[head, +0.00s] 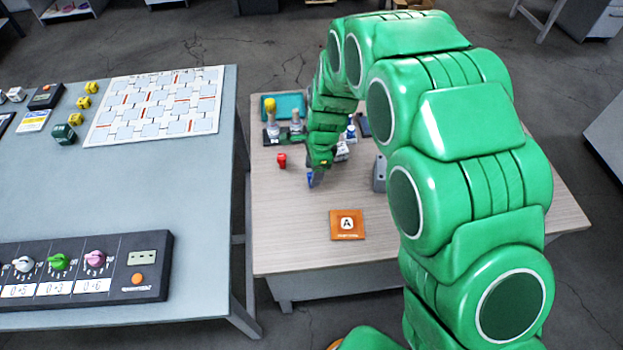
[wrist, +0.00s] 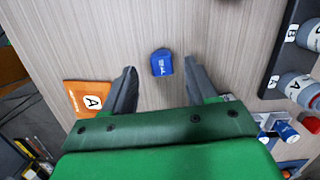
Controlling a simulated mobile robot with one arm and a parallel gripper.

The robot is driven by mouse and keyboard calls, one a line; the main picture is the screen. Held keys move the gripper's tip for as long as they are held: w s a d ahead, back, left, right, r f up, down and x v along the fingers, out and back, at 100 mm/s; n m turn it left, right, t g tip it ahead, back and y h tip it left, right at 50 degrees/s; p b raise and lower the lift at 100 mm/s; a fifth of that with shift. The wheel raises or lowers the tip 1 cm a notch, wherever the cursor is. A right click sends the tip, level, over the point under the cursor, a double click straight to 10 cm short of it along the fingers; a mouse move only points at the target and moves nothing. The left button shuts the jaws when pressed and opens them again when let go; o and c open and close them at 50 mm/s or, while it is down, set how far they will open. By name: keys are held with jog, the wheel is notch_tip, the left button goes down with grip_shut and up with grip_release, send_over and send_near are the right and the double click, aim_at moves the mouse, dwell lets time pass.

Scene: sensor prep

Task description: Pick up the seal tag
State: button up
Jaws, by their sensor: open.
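A small blue block-like piece with white lettering (wrist: 161,62) lies on the wood-topped table; it is probably the seal tag, but I cannot read its lettering. In the wrist view my gripper (wrist: 160,72) is open, with one dark finger on each side of the blue piece and gaps between. The piece sits between the fingertips and looks unheld. In the head view my gripper (head: 315,172) points down at the table, and a bit of blue (head: 310,180) shows at its tip. My green arm hides part of the table there.
An orange square marked A (head: 347,225) lies nearer on the wooden table (head: 290,235). A red piece (head: 282,160) stands left of my gripper. A dark rack with bottles (wrist: 278,70) is at the right of the wrist view. A teal tray (head: 290,100) lies behind.

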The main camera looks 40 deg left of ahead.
jog(key=shift+s+a+f, duration=0.15)
jog(key=shift+a+f, duration=0.05)
jog(key=shift+f, duration=1.05)
jog(key=shift+s+a+f, duration=0.1)
jog(key=shift+a+f, duration=0.05)
jog(key=shift+f, duration=1.1)
jog(key=c, duration=1)
jog(key=shift+r, duration=0.1)
